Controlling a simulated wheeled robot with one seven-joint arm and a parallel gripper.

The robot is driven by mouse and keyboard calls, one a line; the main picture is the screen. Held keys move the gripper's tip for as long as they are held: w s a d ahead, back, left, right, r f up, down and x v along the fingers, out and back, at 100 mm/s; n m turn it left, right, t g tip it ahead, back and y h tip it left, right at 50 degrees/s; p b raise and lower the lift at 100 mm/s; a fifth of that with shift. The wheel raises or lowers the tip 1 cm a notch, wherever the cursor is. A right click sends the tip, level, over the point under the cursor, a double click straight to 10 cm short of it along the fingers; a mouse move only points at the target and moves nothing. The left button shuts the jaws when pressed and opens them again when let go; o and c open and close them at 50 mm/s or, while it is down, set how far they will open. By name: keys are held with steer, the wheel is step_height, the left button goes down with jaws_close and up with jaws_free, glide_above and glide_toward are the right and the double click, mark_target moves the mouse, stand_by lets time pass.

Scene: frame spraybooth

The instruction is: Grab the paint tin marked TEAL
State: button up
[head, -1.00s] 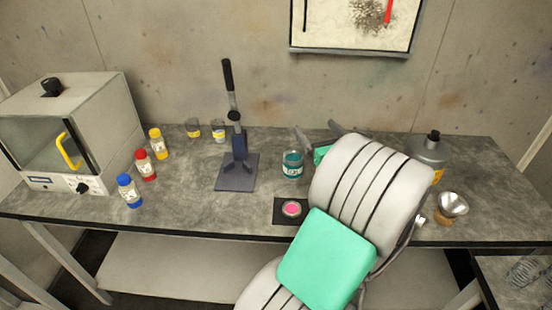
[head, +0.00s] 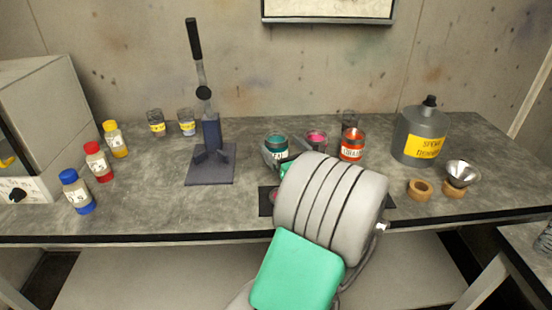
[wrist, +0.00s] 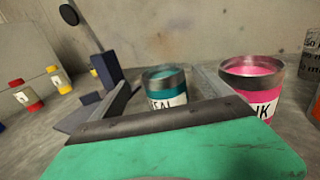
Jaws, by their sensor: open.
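The teal paint tin (head: 276,145) stands upright on the bench, right of the dark press. It has a teal band and a white label partly hidden by my gripper. In the wrist view the teal tin (wrist: 165,88) sits between the two fingers, its label showing "EAL". My gripper (head: 284,156) is open with a finger on either side of the tin. In the wrist view my gripper (wrist: 163,85) has its left finger apart from the tin and its right finger close to it; I cannot tell whether they touch.
A pink tin (wrist: 252,82) stands just right of my right finger. An orange-red tin (head: 352,145) is farther right. The press (head: 211,165) stands close on the left. A grey spray thinner can (head: 420,135) and a funnel (head: 463,172) are at the right.

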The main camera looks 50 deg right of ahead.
mark_target(272, 133)
steer(key=x, duration=0.6)
steer(key=shift+w+d+r, duration=0.15)
steer(key=shift+d, duration=0.2)
steer(key=shift+c, duration=0.3)
steer(key=c, duration=1.8)
